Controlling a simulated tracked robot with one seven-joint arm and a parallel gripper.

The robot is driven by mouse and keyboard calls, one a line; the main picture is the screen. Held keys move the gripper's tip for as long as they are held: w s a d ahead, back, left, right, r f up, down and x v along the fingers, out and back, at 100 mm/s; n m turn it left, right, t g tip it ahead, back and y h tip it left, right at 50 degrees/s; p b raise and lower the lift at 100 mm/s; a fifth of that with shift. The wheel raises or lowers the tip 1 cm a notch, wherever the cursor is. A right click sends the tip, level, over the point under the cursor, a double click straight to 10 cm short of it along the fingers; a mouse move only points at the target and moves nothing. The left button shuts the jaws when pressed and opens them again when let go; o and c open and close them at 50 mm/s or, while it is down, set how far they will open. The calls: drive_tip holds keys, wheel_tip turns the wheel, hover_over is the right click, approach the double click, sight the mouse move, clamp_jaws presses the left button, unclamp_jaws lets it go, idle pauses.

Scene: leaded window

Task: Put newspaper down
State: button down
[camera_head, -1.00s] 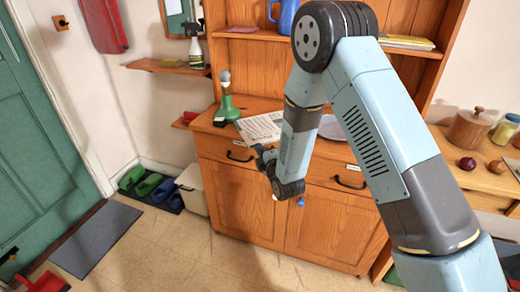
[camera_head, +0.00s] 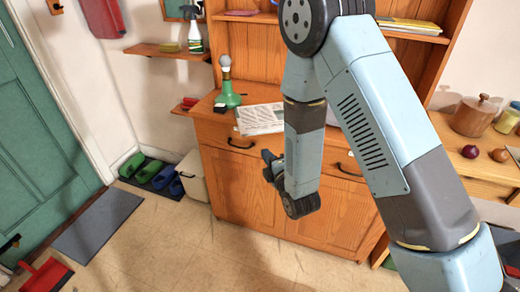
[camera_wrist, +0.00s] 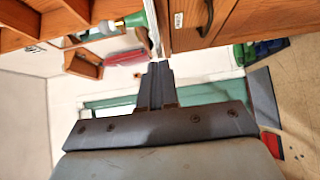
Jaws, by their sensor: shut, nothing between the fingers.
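The newspaper (camera_head: 262,118) is a flat, pale printed sheet lying on the wooden counter of the dresser. Its right part is hidden behind my arm in the head view. My gripper (camera_head: 269,164) is in front of the dresser, below the counter top and apart from the newspaper. In the wrist view my gripper (camera_wrist: 157,66) shows its two dark fingers together with nothing between them.
A green lamp (camera_head: 227,88) stands on the counter left of the newspaper. A wall shelf (camera_head: 168,51) carries a spray bottle (camera_head: 195,38). Shoes (camera_head: 150,172) and a pale bin (camera_head: 194,176) stand on the floor left of the dresser.

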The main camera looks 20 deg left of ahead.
drive_tip(key=v, duration=0.2)
approach(251, 135)
drive_tip(key=a, duration=0.4)
drive_tip(key=w, duration=0.3)
drive_tip(key=shift+w+a+f+y, duration=0.15)
drive_tip(key=shift+w+y, duration=0.15)
drive_tip(key=shift+w, duration=0.65)
